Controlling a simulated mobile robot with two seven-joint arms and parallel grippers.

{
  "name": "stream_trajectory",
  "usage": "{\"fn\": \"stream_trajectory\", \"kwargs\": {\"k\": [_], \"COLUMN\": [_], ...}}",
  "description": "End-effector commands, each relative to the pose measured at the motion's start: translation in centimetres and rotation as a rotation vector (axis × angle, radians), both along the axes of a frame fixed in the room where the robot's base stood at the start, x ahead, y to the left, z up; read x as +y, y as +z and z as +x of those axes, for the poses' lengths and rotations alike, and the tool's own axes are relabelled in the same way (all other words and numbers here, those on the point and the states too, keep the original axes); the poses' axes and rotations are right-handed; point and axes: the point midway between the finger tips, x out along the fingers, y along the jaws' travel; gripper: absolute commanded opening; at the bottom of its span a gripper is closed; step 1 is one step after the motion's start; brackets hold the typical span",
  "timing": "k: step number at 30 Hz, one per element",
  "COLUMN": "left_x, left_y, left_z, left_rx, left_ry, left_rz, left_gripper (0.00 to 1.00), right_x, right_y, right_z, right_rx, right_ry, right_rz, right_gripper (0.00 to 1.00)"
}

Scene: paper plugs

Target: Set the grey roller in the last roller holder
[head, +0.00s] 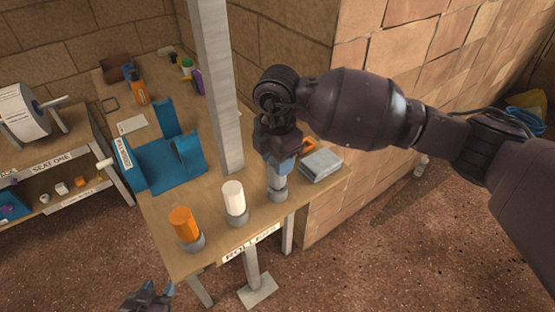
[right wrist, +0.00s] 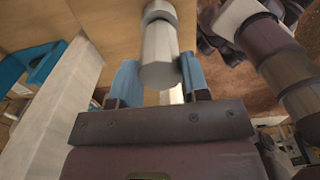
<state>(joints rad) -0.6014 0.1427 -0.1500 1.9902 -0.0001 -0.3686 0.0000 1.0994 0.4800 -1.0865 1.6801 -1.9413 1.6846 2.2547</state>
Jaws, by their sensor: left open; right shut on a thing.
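The grey roller (head: 277,179) is upright at the right end of the table's front row. It also shows in the right wrist view (right wrist: 159,52), between my blue fingertips. Its lower end meets a grey roller holder (head: 278,195); how deep it sits I cannot tell. My right gripper (head: 284,165) is shut on the roller's upper part from above. An orange roller (head: 183,222) and a white roller (head: 233,195) stand upright in the other two holders to the left. My left gripper (head: 148,294) is open and empty at the bottom edge, in front of the table.
A grey post (head: 217,90) rises from the table just left of my right gripper. A grey folded stack (head: 321,165) lies to the right of the holder. A blue stand (head: 165,160) and an orange bottle (head: 138,88) are further back. A brick wall borders the right.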

Motion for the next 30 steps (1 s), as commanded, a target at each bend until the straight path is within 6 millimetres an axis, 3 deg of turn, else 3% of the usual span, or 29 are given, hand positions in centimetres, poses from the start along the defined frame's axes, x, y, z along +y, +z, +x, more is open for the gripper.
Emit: {"fn": "stream_trajectory", "kwargs": {"k": [14, 15, 19, 30], "left_x": [0.02, 0.02, 0.02, 0.01], "left_y": [-0.26, -0.19, -0.17, 0.08], "left_z": [-0.09, -0.08, -0.08, -0.06], "left_rx": [0.002, 0.003, 0.002, 0.002], "left_ry": [0.000, 0.000, 0.000, 0.000], "left_rz": [0.000, 0.000, 0.000, 0.000], "left_gripper": [0.43, 0.43, 0.43, 0.43], "right_x": [-0.02, -0.03, -0.02, -0.02], "right_y": [-1.21, -1.13, -1.10, -0.56], "right_z": [0.02, 0.01, 0.02, 0.04], "right_rx": [-0.001, -0.001, -0.001, -0.001], "right_ry": [0.000, -0.001, -0.001, 0.000], "right_rz": [-0.001, -0.001, -0.001, 0.000], "right_gripper": [0.12, 0.48, 0.68, 0.68]}}
